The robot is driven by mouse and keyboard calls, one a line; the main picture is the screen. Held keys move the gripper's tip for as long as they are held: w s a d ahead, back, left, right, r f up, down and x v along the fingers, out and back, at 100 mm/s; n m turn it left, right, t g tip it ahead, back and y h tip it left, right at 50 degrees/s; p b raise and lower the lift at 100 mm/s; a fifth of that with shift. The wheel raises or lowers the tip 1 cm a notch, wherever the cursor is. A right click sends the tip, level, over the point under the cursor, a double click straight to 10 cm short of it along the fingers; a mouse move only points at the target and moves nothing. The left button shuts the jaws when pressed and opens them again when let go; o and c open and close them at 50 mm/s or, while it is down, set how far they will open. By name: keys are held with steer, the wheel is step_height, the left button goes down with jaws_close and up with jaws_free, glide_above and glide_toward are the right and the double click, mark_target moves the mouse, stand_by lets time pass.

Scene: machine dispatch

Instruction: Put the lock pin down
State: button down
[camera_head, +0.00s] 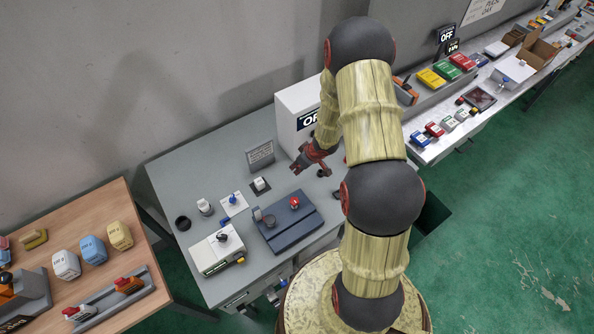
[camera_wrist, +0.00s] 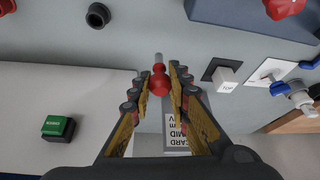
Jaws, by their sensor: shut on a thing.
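The lock pin, with a red ball head (camera_wrist: 160,82) and a short grey shaft, is between the fingertips of my gripper (camera_wrist: 167,76) in the wrist view. My gripper is shut on its red head, and the shaft sticks out past the fingertips. In the head view my gripper (camera_head: 303,167) is over the grey table (camera_head: 190,172), in front of the white box (camera_head: 299,104). The pin is too small to make out there. The wrist view shows grey table surface beyond the shaft; I cannot tell the height of the pin above it.
A dark blue fixture (camera_head: 288,222) with a red knob (camera_head: 294,203) stands in front of my gripper. A white block (camera_wrist: 227,83) marked TOP, a standing sign (camera_head: 260,155) and a black ring (camera_wrist: 97,16) are nearby. Bare table lies between them.

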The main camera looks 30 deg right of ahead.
steer(key=shift+w+f, duration=0.6)
steer(key=shift+f, duration=0.2)
steer(key=shift+w+f+b, duration=0.1)
steer(key=shift+f+b, duration=0.25)
steer(key=shift+f, duration=1.25)
steer(key=shift+f, duration=0.1)
steer(key=shift+f, duration=0.1)
steer(key=c, duration=1.8)
jaws_free()
steer(key=shift+o, duration=0.6)
